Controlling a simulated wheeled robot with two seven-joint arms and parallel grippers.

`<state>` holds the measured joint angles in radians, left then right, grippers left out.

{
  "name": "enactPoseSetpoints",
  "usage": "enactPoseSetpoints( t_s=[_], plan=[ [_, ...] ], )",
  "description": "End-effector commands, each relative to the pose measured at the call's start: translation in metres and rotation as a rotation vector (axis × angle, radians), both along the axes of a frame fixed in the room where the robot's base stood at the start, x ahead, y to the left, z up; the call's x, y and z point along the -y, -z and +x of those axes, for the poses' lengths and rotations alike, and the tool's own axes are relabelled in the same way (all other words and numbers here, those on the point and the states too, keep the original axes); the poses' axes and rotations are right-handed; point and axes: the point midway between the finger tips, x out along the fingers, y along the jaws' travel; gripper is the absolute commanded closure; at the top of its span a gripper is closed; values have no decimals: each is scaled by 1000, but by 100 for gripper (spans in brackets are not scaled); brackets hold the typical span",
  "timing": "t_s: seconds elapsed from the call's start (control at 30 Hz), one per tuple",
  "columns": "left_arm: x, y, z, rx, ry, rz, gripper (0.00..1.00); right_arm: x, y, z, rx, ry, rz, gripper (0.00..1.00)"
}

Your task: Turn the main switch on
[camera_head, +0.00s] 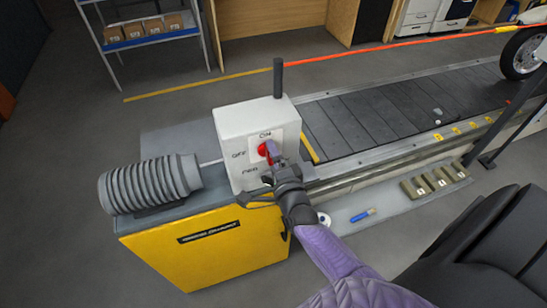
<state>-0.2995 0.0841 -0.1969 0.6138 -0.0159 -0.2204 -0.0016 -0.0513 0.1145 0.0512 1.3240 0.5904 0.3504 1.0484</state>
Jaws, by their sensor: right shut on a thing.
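The main switch is a red rotary knob (263,149) on a white control box (232,120) marked ON and OFF. The box stands on a yellow cabinet (205,245) at the near end of the conveyor. My right gripper (271,156) reaches up from the lower right and is shut on the knob. Its fingers cover the knob's right side, so the exact angle of the knob is hard to tell. My left gripper is not in view.
A grey ribbed cylinder (150,183) lies left of the box. A dark upright post (278,78) rises behind it. The slat conveyor (400,110) runs to the upper right, with a wheel (522,52) at its far end. A blue marker (362,215) lies beside it.

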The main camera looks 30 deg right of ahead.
Motion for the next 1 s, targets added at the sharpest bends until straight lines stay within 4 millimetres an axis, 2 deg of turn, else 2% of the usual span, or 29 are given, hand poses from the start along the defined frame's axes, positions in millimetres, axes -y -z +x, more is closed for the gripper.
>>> enactPoseSetpoints(
  t_s=[0.3,0.77,0.8,0.83,1.0],
  plan=[
    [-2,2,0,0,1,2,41,-1,0,0,20,-2,83,68],
    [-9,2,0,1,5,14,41,0,0,0,24,-1,97,68],
    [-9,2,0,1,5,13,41,0,0,0,24,-1,97,7],
    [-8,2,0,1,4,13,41,0,0,0,24,-1,97,0],
    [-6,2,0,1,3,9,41,0,0,0,24,-1,95,0]
  ],
)
